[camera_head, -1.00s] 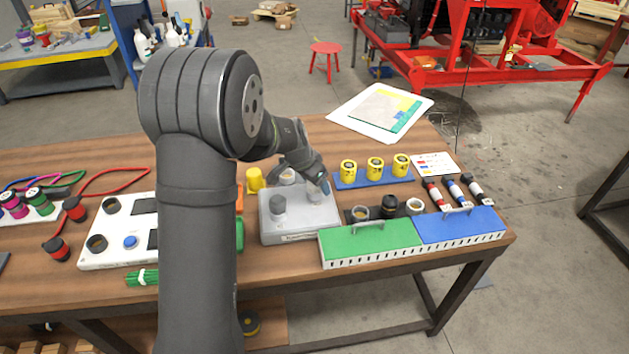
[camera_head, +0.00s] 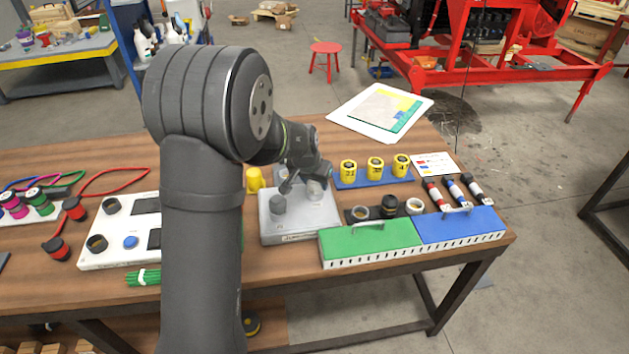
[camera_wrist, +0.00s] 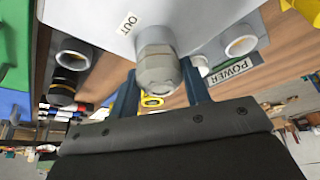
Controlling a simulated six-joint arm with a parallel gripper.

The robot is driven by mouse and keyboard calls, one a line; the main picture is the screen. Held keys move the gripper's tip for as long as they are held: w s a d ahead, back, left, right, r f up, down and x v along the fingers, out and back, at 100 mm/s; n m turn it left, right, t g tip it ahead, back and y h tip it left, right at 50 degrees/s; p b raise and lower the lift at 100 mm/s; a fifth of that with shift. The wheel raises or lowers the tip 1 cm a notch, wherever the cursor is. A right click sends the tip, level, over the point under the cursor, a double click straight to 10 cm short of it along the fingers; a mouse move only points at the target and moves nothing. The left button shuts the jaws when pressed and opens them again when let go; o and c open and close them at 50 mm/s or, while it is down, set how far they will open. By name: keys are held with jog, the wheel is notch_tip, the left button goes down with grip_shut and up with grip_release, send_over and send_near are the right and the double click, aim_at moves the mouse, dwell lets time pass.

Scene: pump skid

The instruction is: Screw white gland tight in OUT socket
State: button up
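The white gland, pale grey in the picture, has a hexagonal body and domed end. In the wrist view the gland (camera_wrist: 157,68) stands on the grey box (camera_wrist: 90,10) beside the OUT label (camera_wrist: 129,23); the socket under it is hidden. The gland also shows small in the head view (camera_head: 314,189). My gripper (camera_wrist: 160,82) has one dark blue finger on each side of the domed end. I cannot tell whether the fingers touch it. In the head view my gripper (camera_head: 298,184) is over the far side of the box (camera_head: 300,223).
A POWER label (camera_wrist: 231,70) and a pale round fitting (camera_wrist: 240,42) are beside the gland. Another grey fitting (camera_head: 278,204) stands on the box. Yellow parts (camera_head: 375,167), a green lid (camera_head: 370,240) and a blue lid (camera_head: 458,225) lie close to the right.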

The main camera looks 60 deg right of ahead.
jog(key=c, duration=0.3)
jog(key=m+g, duration=0.1)
jog(key=m, duration=0.3)
jog(key=shift+g, duration=0.3)
jog(key=shift+c, duration=0.2)
jog(key=shift+m+g+y, duration=0.25)
jog(key=shift+m+g, duration=0.2)
jog(key=shift+m, duration=0.85)
jog(key=shift+m+g+y, duration=0.25)
jog(key=shift+m+g, duration=0.2)
jog(key=shift+m, duration=0.85)
jog(key=o, duration=1)
jog(key=shift+o, duration=0.2)
jog(key=n+t, duration=0.1)
jog(key=n, duration=0.1)
jog(key=n+h, duration=0.1)
jog(key=n, duration=0.1)
jog(key=shift+n+t, duration=0.3)
jog(key=shift+t, duration=0.1)
jog(key=shift+n+t, duration=0.8)
jog(key=shift+n, duration=1.5)
